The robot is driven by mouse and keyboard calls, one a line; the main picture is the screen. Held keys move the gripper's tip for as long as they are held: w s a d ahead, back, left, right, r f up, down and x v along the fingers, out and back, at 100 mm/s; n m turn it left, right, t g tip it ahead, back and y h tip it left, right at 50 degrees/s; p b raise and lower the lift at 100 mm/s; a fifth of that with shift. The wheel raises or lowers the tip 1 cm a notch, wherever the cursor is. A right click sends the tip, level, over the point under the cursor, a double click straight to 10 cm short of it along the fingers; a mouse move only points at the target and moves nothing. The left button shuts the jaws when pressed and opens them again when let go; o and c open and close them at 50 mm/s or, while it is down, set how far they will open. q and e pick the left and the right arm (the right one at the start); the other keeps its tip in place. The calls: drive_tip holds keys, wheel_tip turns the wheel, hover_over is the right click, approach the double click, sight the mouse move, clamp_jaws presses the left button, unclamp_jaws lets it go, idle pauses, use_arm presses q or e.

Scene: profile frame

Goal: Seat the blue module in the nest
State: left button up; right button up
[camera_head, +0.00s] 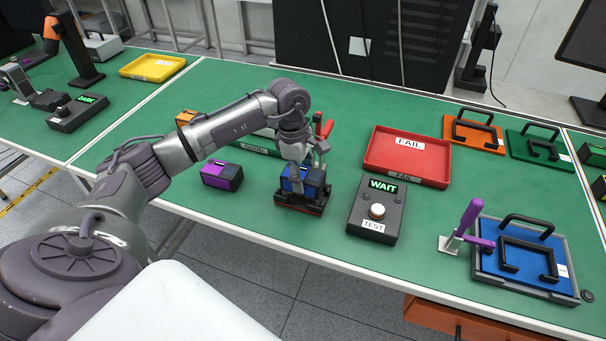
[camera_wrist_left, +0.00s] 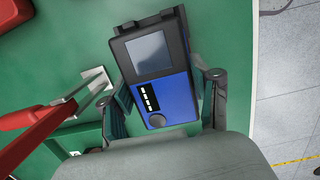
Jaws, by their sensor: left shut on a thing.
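The blue module (camera_head: 316,178) is a blue and black box with a dark screen and a round knob. It is at the dark nest (camera_head: 302,208) near the table's front edge, beside the red-handled clamp (camera_head: 325,130). My left gripper (camera_head: 296,178) reaches down from above and is shut on the module. In the left wrist view the blue module (camera_wrist_left: 176,98) is between the two fingers of my left gripper (camera_wrist_left: 166,108). I cannot tell whether the module rests fully in the nest. My right gripper is out of view.
A test box (camera_head: 377,212) reading WAIT stands right of the nest. A purple module (camera_head: 221,176) lies to its left. Behind are a red FAIL tray (camera_head: 407,150) and a GOOD tray (camera_head: 253,148). A blue plate (camera_head: 520,262) with a purple clamp is at right.

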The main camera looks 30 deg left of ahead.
use_arm(q)
drive_tip(key=shift+f+b, duration=1.35)
drive_tip(key=shift+f, duration=0.15)
drive_tip(key=o, duration=1.5)
drive_tip(key=shift+r, duration=0.1)
drive_tip(key=r, duration=0.4)
drive_tip(key=a+r, duration=0.1)
drive_tip(key=r, duration=0.6)
drive_tip(key=shift+s+a+r, duration=0.2)
drive_tip(key=shift+a+r, duration=0.15)
drive_tip(key=shift+a, duration=0.05)
